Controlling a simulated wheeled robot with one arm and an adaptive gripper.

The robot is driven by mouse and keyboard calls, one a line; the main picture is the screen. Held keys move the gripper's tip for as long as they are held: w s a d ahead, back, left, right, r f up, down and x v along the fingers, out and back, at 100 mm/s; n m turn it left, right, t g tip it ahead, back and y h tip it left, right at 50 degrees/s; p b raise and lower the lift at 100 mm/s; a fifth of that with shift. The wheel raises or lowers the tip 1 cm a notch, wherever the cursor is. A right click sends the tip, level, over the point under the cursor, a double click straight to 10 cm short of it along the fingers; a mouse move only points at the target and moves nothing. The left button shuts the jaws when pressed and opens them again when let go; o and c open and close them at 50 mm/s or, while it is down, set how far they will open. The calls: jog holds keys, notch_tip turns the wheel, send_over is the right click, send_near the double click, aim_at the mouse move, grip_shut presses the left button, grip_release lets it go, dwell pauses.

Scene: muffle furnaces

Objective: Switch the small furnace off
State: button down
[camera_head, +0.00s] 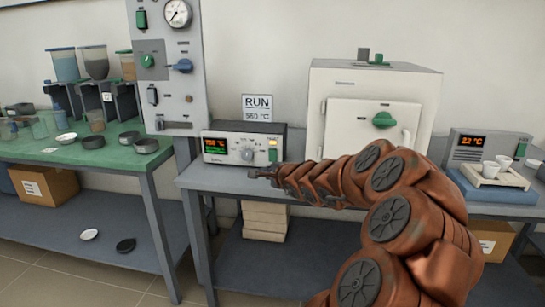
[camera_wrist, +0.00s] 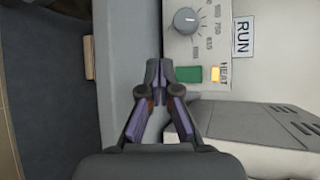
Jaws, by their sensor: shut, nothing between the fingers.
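A white furnace (camera_head: 375,110) with a door and green handle stands on the grey bench. A control box (camera_head: 243,145) left of it has a lit display, a round knob, a green switch (camera_head: 272,143) and an amber lamp (camera_head: 272,156). In the wrist view, the green switch (camera_wrist: 188,74) and lit amber lamp (camera_wrist: 215,74) sit by the word HEAT, with the knob (camera_wrist: 186,20) above. My gripper (camera_head: 254,172) is shut and empty in front of the box's lower right part. In the wrist view its tips (camera_wrist: 158,68) are just left of the switch, apparently apart from it.
A RUN 565 °C sign (camera_head: 257,108) is on the wall above the box. A grey panel (camera_head: 168,65) with gauge and switches hangs left. At right, a unit reading 22 °C (camera_head: 484,145) stands behind a blue slab (camera_head: 500,190) with cups on a tray.

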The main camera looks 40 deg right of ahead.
aim_at(272, 156)
jog(key=shift+r, duration=0.1)
jog(key=p, duration=0.1)
jog(key=w+d+p, duration=0.1)
jog(key=shift+d+r+p, duration=0.15)
jog(key=shift+r+p, duration=0.15)
jog(key=shift+p, duration=0.05)
jog(key=d+p, duration=0.1)
jog(key=p, duration=0.1)
jog(key=w+d+p, duration=0.2)
jog(key=p, duration=0.1)
jog(key=shift+w+d+r+p, duration=0.1)
jog(key=shift+r+p, duration=0.2)
jog(key=shift+w+d+f+p, duration=0.1)
jog(key=shift+w+d+p, duration=0.35)
jog(key=shift+d+p, duration=0.25)
jog(key=shift+w+d+p, duration=0.45)
jog(key=shift+d+p, duration=0.15)
jog(key=shift+p, duration=0.1)
jog(key=shift+w+d, duration=0.1)
jog(key=shift+w+d, duration=0.15)
jog(key=shift+d, duration=0.1)
jog(key=shift+w+d, duration=0.2)
dwell(1.0)
jog(key=shift+s+a+b, duration=0.2)
jog(key=shift+b, duration=0.3)
